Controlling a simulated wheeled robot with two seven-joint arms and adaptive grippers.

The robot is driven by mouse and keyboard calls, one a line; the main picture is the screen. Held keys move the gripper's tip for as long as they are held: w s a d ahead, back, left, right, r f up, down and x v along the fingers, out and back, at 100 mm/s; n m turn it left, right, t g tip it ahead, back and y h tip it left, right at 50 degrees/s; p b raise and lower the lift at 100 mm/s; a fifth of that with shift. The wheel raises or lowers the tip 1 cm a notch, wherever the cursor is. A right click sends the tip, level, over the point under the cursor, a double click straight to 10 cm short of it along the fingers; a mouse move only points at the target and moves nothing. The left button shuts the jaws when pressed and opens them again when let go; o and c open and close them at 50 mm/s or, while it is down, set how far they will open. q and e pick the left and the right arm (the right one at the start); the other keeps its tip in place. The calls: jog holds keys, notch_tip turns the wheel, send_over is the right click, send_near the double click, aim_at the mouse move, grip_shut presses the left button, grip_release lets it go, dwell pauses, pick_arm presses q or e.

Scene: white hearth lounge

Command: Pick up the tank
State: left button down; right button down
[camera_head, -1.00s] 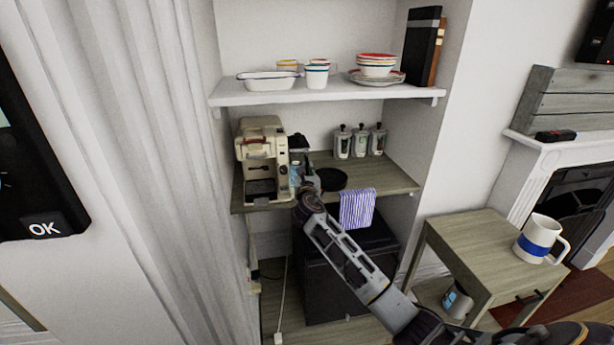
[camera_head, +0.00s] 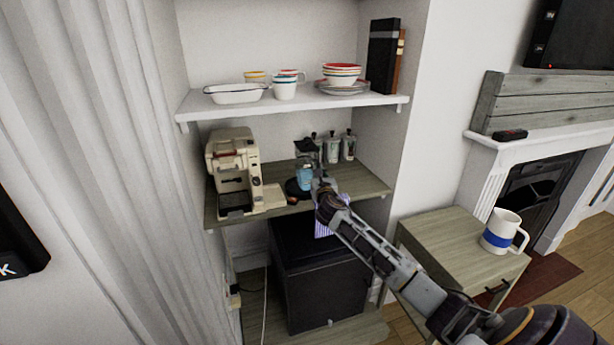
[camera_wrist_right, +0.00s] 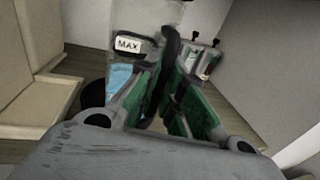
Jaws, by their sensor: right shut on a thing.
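The tank (camera_head: 305,176) is a clear container with blue water and a dark top, upright over the wooden shelf beside the coffee machine (camera_head: 222,165). My right gripper (camera_head: 320,184) is at its right side. In the right wrist view, the tank (camera_wrist_right: 122,75) carries a MAX label, and my right gripper (camera_wrist_right: 168,100) is shut with green-padded fingers around its dark handle (camera_wrist_right: 171,48). I cannot tell clearly whether the tank's base touches anything. My left gripper is not in view.
A round black plate (camera_head: 293,188) lies by the tank. Several pump bottles (camera_head: 348,147) stand behind it. A white upper shelf (camera_head: 300,104) with dishes hangs above. A side table (camera_head: 455,245) with a mug (camera_head: 500,231) is at the right.

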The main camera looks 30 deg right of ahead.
jog(key=shift+s+d+r, duration=0.1)
jog(key=shift+s+d, duration=0.15)
jog(key=shift+d, duration=0.65)
jog(key=shift+s+d+r, duration=0.1)
jog(key=shift+s+d, duration=0.1)
jog(key=shift+d, duration=0.7)
